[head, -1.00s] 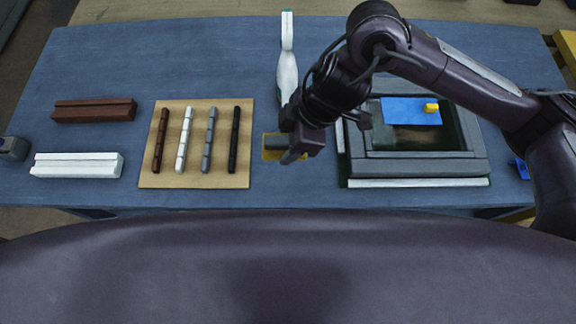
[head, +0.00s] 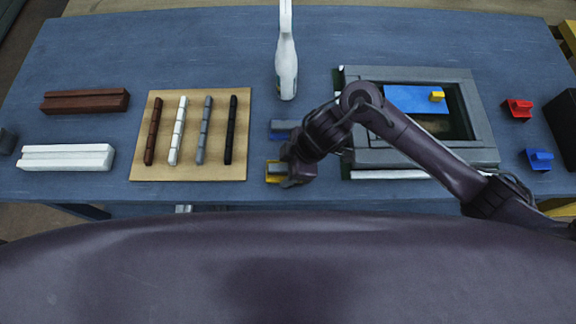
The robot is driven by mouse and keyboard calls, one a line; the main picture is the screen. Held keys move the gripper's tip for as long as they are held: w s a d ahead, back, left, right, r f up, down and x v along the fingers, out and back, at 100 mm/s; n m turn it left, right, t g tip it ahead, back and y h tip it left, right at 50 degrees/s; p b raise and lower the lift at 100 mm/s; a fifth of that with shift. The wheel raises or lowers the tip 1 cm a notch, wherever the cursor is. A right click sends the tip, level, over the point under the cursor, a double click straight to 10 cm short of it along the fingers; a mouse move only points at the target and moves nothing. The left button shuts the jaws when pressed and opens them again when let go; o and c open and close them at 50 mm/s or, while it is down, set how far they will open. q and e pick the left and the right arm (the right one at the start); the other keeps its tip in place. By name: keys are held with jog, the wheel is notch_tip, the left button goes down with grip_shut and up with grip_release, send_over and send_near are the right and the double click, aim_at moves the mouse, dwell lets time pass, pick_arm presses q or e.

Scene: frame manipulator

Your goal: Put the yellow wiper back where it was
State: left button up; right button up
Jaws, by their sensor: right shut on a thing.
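The yellow wiper (head: 273,172) is near the table's front edge, between the wooden board and the grey frame. My right gripper (head: 287,172) is shut on it in the head view. The gripper hides part of the wiper, and I cannot tell whether it touches the table. My left gripper is not in view.
The wooden board (head: 190,171) holds several coloured strips. The grey frame (head: 470,157) has a blue sheet (head: 412,98) inside. Red (head: 518,108) and blue (head: 539,158) pieces lie at right. Brown (head: 85,101) and white (head: 67,157) bars lie at left.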

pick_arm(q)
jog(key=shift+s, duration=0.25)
pick_arm(e)
jog(key=shift+f, duration=0.1)
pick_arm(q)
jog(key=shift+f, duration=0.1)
pick_arm(e)
jog(key=shift+f, duration=0.1)
jog(key=shift+f, duration=0.15)
jog(key=o, duration=1.1)
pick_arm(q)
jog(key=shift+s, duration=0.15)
pick_arm(e)
jog(key=shift+r, duration=0.3)
pick_arm(q)
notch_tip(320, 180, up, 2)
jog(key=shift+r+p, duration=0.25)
jog(key=shift+p, duration=0.95)
pick_arm(e)
jog(key=v, duration=1.2)
